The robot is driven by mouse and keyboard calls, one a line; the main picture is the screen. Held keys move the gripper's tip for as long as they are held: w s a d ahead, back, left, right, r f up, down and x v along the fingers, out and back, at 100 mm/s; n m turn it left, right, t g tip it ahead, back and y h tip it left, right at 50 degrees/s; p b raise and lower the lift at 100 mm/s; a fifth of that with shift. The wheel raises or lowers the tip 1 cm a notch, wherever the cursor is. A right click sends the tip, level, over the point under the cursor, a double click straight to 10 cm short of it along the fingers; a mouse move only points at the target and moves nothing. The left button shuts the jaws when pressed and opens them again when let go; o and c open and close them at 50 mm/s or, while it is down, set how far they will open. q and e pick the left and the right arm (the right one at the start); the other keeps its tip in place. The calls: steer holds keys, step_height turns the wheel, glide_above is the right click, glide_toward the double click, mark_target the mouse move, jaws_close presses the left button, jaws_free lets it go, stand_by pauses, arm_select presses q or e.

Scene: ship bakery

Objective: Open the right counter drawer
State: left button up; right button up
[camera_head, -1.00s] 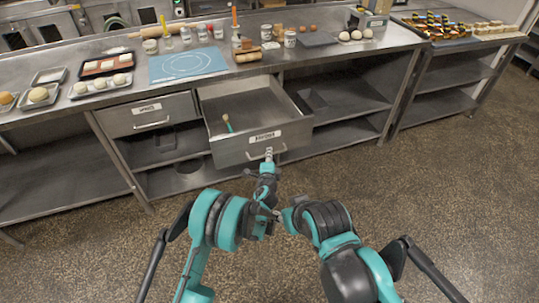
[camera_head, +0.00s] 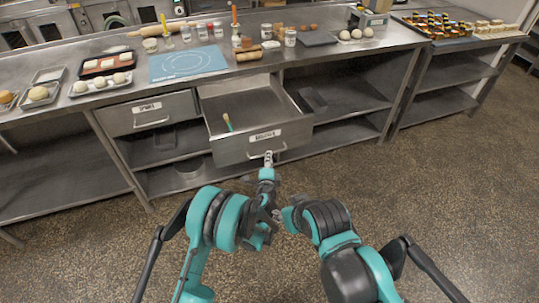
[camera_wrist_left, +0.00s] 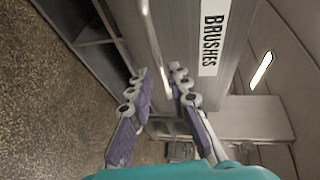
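The right counter drawer (camera_head: 235,152) is pulled out of the counter, its inside visible from above. A brush with a teal handle (camera_head: 228,122) lies inside it. The drawer's front carries a label that reads "BRUSHES" in the left wrist view (camera_wrist_left: 212,38). My left gripper (camera_head: 268,158) is at the drawer's bar handle (camera_head: 282,149). In the left wrist view, the fingers of my left gripper (camera_wrist_left: 161,78) are apart, with the handle bar (camera_wrist_left: 154,62) between them. Contact is unclear. My right arm is folded low in front; its gripper's fingers cannot be made out.
The left counter drawer (camera_head: 150,113) is shut. Open shelves lie below the counter. The steel counter top (camera_head: 130,48) holds dough trays, a blue mat (camera_head: 187,63), jars and a rolling pin. The speckled floor (camera_head: 420,210) is clear to the right.

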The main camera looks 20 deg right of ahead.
arm_select(q)
steer(key=shift+v, duration=1.75)
steer(key=w+a+r+n+y, duration=0.3)
steer(key=a+r+n, duration=0.2)
steer(key=a+r, duration=0.5)
steer(key=s+a+r+n+g+y, duration=0.1)
steer(key=s+a+r+n+g, duration=0.2)
steer(key=a, duration=0.6)
steer(key=s+a+r+n+y, duration=0.2)
steer(key=s+a+r+n, duration=0.2)
steer(key=a, duration=0.4)
steer(key=s+a+n+g, duration=0.2)
steer(key=s+a+n, duration=0.2)
steer(key=s, duration=0.8)
steer(key=s+a+f+n+g, duration=0.1)
steer(key=s+a+n, duration=0.4)
steer(key=s, duration=0.8)
steer(key=a+g, duration=0.1)
steer(key=a, duration=0.2)
steer(key=shift+s+a+g, duration=0.35)
steer(key=shift+a+g, duration=0.05)
